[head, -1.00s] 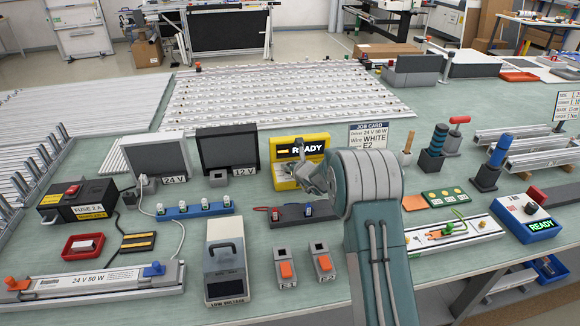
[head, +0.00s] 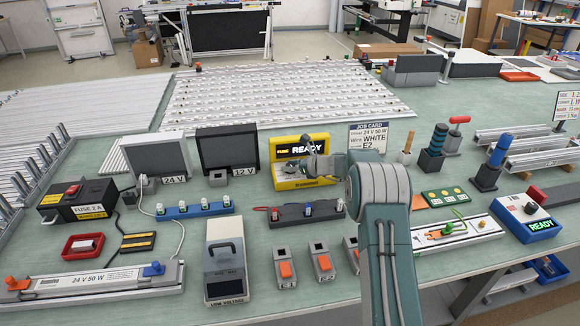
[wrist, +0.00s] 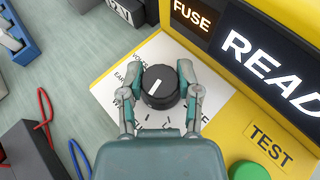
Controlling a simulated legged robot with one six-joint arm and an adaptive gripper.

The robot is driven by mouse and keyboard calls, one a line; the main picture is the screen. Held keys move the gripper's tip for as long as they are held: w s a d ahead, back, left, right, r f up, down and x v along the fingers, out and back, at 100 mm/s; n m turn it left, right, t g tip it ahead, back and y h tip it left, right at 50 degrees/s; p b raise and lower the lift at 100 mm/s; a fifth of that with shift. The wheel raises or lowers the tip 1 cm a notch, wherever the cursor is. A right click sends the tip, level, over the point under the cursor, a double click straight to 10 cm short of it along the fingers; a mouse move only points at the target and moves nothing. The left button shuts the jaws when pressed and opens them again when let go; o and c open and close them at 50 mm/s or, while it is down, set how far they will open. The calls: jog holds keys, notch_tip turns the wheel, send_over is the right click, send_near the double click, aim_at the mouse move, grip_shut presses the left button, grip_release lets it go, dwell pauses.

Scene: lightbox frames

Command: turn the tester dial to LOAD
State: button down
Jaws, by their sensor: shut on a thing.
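The yellow tester (head: 303,162) stands on the bench in the head view, its screen (head: 308,147) reading READY. In the wrist view its black dial (wrist: 161,87) has a white pointer line that leans up and to the right. The dial sits on a white label plate (wrist: 112,92) with small words around it, partly hidden by my fingers and wrist; I cannot make out LOAD. My gripper (wrist: 160,88) has one finger on each side of the dial and is shut on it. In the head view my gripper (head: 303,166) is at the tester's front.
A green button (wrist: 248,170) beside the word TEST is at the wrist view's lower right. A dark block with red and blue wires (head: 306,213) lies in front of the tester. The job card (head: 367,138) stands to its right, and several modules (head: 285,268) lie nearer.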

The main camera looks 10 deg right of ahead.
jog(key=shift+f+n+g+y, duration=0.15)
jog(key=shift+n+g+y, duration=0.35)
jog(key=shift+n+g, duration=0.15)
jog(key=shift+c, duration=1.5)
grip_release()
jog(key=shift+d+r, duration=0.2)
jog(key=v, duration=1.1)
jog(key=shift+s+d, duration=0.2)
jog(key=shift+d, duration=0.05)
